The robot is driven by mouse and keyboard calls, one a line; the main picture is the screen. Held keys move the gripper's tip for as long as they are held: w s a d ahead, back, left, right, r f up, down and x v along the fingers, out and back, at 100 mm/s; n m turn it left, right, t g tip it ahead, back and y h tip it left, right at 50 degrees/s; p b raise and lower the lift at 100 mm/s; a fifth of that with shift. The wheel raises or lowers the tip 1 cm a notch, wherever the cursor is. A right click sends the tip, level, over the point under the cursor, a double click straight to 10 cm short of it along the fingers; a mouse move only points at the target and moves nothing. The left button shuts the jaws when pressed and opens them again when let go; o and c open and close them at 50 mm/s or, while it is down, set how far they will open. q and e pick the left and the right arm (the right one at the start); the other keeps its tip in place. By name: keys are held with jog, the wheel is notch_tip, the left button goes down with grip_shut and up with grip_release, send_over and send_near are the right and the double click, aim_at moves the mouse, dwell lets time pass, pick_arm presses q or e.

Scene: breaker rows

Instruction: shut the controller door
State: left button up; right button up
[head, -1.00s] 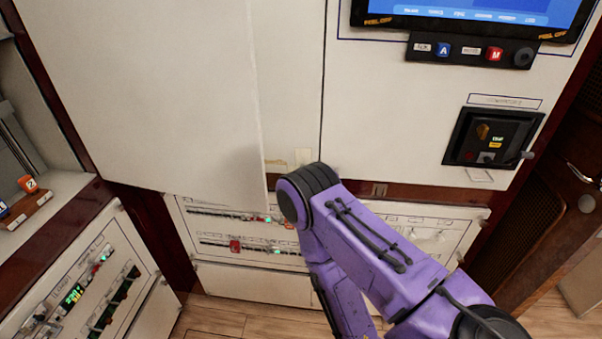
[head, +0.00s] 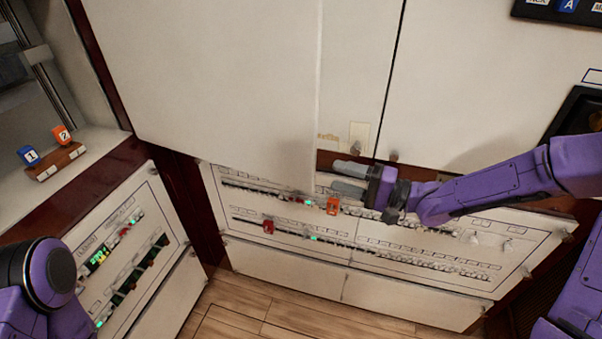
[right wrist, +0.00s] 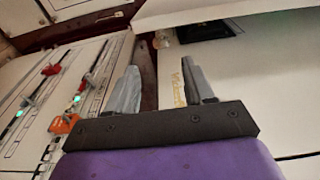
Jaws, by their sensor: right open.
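A large white door panel (head: 215,85), which I take for the controller door, stands out from the cabinet face in the head view. Its free edge (head: 319,95) runs down the middle, with a gap to the surface behind. My right gripper (head: 350,178) is open and empty, just below and right of the door's lower right corner, its fingers pointing left. In the right wrist view the two grey fingers (right wrist: 160,85) are apart with nothing between them. A white panel edge (right wrist: 215,14) crosses the top of that view. My left arm shows at lower left; its gripper is out of view.
Below the door is a breaker panel (head: 440,255) with rows of switches and red and orange clips (head: 332,206). A second breaker panel (head: 125,250) stands at left. Numbered tags (head: 62,133) sit on a ledge. The wooden floor (head: 245,310) is clear.

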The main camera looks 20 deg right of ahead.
aim_at(300, 166)
jog(key=x, duration=1)
jog(key=shift+w+a+r, duration=0.1)
jog(key=shift+a+r, duration=0.05)
jog(key=shift+a, duration=0.2)
grip_shut()
